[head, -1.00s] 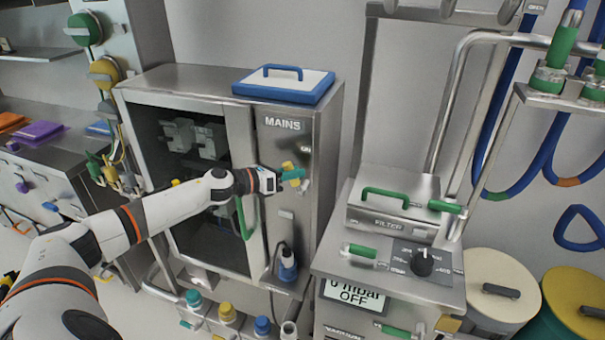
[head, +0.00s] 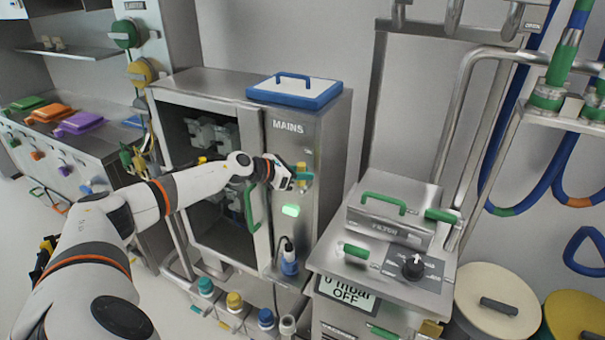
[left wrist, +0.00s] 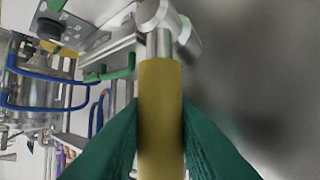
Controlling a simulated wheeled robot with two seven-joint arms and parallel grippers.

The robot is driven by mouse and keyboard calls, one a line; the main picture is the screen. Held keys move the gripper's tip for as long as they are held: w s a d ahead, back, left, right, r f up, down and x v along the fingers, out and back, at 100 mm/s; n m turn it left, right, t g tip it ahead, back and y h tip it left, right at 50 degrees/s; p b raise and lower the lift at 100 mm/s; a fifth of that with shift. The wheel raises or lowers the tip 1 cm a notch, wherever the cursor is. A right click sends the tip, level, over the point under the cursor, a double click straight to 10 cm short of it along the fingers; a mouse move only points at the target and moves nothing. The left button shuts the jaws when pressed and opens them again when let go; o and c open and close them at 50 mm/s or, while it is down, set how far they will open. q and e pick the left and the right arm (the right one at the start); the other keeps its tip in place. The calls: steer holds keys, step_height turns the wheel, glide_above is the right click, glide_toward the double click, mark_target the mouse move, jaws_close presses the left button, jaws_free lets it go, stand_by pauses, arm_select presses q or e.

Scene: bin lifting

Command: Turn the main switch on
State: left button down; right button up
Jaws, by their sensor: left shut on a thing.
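The grey metal cabinet marked MAINS (head: 330,150) stands left of centre in the head view. The main switch is on its front panel below that label, with a yellow handle (head: 301,167). My left gripper (head: 302,177) is at the switch, its green fingers shut on the handle. In the left wrist view the yellow handle (left wrist: 160,100) runs upright between the two green fingers (left wrist: 160,135), below a metal shaft. The fingers hide part of the switch. A lamp (head: 290,210) below the switch glows green. My right gripper is in no view.
A blue-rimmed lid (head: 297,103) lies on the cabinet. A green door handle (head: 249,208) is close under my left forearm. A blue plug (head: 289,263) sits low on the panel. A filter unit (head: 390,222) and a black dial (head: 413,266) stand to the right.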

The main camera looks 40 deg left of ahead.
arm_select(q)
steer(key=shift+f, duration=0.1)
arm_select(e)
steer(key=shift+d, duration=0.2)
arm_select(q)
steer(key=c, duration=1.5)
jaws_free()
steer(key=shift+d, duration=0.1)
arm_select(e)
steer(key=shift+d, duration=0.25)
